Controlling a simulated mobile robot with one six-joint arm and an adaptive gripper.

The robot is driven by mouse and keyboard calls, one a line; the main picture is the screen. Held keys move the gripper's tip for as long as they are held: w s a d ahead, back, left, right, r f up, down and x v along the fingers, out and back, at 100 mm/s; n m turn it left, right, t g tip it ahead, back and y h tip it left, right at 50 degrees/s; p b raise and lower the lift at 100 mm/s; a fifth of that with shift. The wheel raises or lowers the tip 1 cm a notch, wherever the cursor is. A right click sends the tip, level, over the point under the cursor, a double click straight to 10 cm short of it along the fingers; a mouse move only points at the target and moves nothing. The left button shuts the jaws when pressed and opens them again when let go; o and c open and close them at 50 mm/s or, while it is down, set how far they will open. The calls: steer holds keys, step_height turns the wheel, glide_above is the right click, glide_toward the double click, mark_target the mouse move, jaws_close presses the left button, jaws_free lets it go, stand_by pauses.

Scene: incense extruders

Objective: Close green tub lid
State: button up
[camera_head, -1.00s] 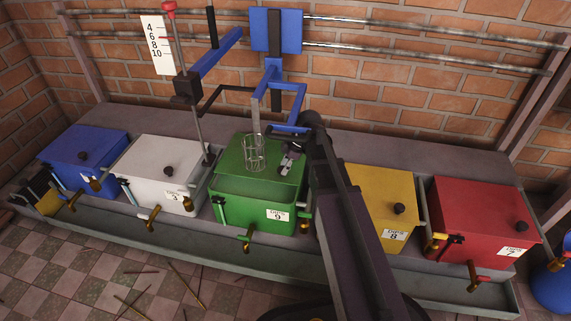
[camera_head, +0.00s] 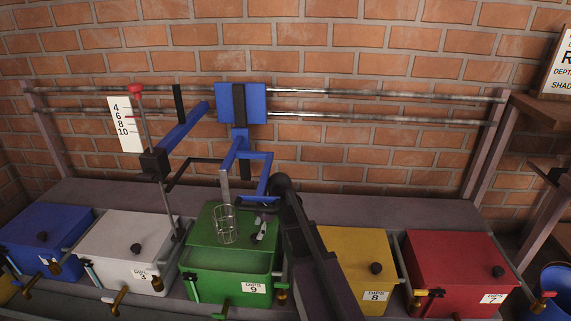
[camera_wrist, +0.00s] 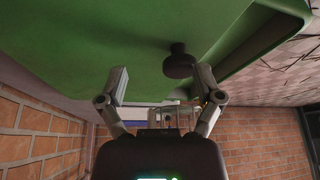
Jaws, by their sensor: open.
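The green tub (camera_head: 203,287) stands in the middle of the row in the head view, with its number label low on the front. Its green lid (camera_head: 212,212) shows at the back of the tub, and a paler green strip shows in front of it; I cannot tell the lid's exact angle. My gripper (camera_head: 262,228) overlaps the tub's right part, and my arm hides its right side. In the wrist view, a green surface with a dark round knob (camera_wrist: 178,62) fills the top. My gripper (camera_wrist: 160,85) is open, with the knob by its right finger.
A wire basket (camera_head: 226,224) hangs over the green tub from a blue frame (camera_head: 262,157) on wall rails. The white tub (camera_head: 118,235) and blue tub (camera_head: 45,228) stand left, the yellow tub (camera_head: 352,248) and red tub (camera_head: 455,255) right. A red-topped rod (camera_head: 147,125) rises at left.

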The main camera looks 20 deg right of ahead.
steer(key=w, duration=0.2)
steer(key=w+d, duration=0.1)
steer(key=w, duration=0.1)
steer(key=w+d, duration=0.1)
steer(key=w, duration=0.1)
steer(key=shift+d, duration=0.2)
steer(key=shift+p+v, duration=0.95)
steer(key=shift+v, duration=0.05)
steer(key=p+v, duration=0.2)
steer(key=v, duration=0.1)
steer(key=shift+s+a+p, duration=0.15)
steer(key=shift+p, duration=0.2)
steer(key=s+d, duration=0.2)
steer(key=d, duration=1)
steer(key=s+a+r+m+p, duration=0.2)
steer(key=s+r+p, duration=0.1)
steer(key=r+p, duration=0.5)
steer(key=s+a+r+m+h+p, duration=0.1)
steer(key=s+a+r+m+p, duration=0.2)
steer(key=r+p, duration=0.5)
steer(key=s+a+r+m+h+p, duration=0.1)
steer(key=s+a+r+m+p, duration=0.1)
steer(key=r+p, duration=0.6)
steer(key=shift+s+a+m+g+p, duration=0.3)
steer(key=shift+s+a+m+p, duration=0.1)
steer(key=shift+s+a+p, duration=0.15)
steer(key=shift+r, duration=0.1)
